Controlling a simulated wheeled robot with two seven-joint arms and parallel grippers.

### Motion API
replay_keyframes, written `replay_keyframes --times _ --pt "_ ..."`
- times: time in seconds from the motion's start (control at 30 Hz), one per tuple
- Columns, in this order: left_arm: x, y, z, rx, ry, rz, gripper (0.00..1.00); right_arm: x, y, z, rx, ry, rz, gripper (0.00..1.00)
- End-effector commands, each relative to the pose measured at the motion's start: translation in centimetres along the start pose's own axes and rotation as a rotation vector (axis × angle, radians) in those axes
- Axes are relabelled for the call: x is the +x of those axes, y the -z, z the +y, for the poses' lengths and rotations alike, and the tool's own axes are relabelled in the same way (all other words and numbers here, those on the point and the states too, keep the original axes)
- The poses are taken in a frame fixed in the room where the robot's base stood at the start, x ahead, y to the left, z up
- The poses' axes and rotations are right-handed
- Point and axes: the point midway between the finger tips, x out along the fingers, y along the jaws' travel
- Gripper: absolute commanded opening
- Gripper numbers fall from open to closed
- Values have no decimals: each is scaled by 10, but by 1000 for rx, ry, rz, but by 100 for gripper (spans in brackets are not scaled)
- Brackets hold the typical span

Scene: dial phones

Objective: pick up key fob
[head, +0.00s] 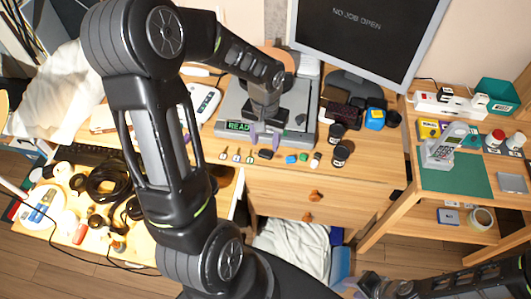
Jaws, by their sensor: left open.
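A small dark object that looks like the key fob (265,154) lies near the front edge of the wooden desk, in a row of small items. My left gripper (265,138) points down just behind it, in front of the grey machine. Its two pale purple fingers are apart, with nothing visible between them. I cannot tell how high the fingertips are above the desk. My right gripper (368,287) is low at the bottom right, away from the desk, and its fingers are unclear.
Dark jars (341,154) stand farther right. The grey machine (300,120) with a READ display is behind. A side table (455,178) holds a phone.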

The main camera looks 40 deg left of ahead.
Motion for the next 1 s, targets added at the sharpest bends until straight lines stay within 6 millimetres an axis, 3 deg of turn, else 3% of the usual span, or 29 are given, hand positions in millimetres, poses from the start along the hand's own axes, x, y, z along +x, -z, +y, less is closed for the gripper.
replay_keyframes --times 0.33,0.93,1.0 --pt "43 -1 0 0 0 -3 45 -8 -1 -2 2 -3 -3 37" --pt "44 -1 1 0 0 -1 45 -8 -1 -2 2 -3 -3 37" --pt "44 -1 1 0 0 -1 41 -8 -1 -2 2 -3 -3 37"
